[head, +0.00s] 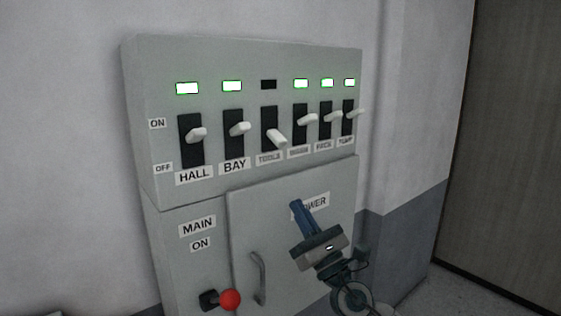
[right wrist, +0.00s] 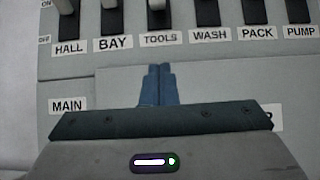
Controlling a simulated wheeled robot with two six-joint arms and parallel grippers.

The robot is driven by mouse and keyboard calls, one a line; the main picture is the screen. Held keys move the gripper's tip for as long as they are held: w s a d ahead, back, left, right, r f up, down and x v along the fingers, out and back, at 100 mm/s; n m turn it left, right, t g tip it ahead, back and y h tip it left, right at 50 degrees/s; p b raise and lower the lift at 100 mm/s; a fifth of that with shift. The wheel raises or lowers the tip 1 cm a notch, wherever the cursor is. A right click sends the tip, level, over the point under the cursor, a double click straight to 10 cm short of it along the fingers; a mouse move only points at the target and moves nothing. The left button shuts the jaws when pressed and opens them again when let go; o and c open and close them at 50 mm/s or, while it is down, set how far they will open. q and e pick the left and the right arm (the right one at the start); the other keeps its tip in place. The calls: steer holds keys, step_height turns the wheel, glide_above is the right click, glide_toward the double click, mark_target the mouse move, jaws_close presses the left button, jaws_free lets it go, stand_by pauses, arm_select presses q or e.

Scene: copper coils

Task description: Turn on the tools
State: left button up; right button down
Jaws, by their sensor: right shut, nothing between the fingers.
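The TOOLS switch (head: 276,137) is the third lever from the left on the grey panel (head: 220,60). Its white lever points down toward OFF, and the lamp above it (head: 268,85) is dark. In the right wrist view the lower end of the TOOLS lever (right wrist: 156,5) shows at the top edge, above its label. My right gripper (head: 299,205) is shut and empty, below and to the right of the TOOLS switch, in front of the POWER door. Its blue fingers (right wrist: 156,84) point up toward the TOOLS label. My left gripper is not in view.
The HALL (head: 197,134), BAY (head: 239,129), WASH (head: 307,119), PACK (head: 333,117) and PUMP (head: 354,113) levers are up, with green lamps lit. The door handle (head: 258,278) and a red-knobbed MAIN lever (head: 229,300) stick out lower down.

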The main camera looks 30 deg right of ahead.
mark_target(277, 138)
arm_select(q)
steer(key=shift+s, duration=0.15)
arm_select(e)
steer(key=p+x, duration=0.6)
steer(key=x, duration=0.4)
steer(key=shift+s+r, duration=0.15)
steer(key=r+p, duration=0.2)
steer(key=shift+s+r+p, duration=0.15)
steer(key=shift+s+p, duration=0.2)
steer(key=shift+p, duration=0.05)
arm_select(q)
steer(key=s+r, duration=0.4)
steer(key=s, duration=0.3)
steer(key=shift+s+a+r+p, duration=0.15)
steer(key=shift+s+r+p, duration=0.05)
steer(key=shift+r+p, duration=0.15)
arm_select(e)
steer(key=shift+s+r, duration=0.35)
steer(key=shift+r, duration=0.1)
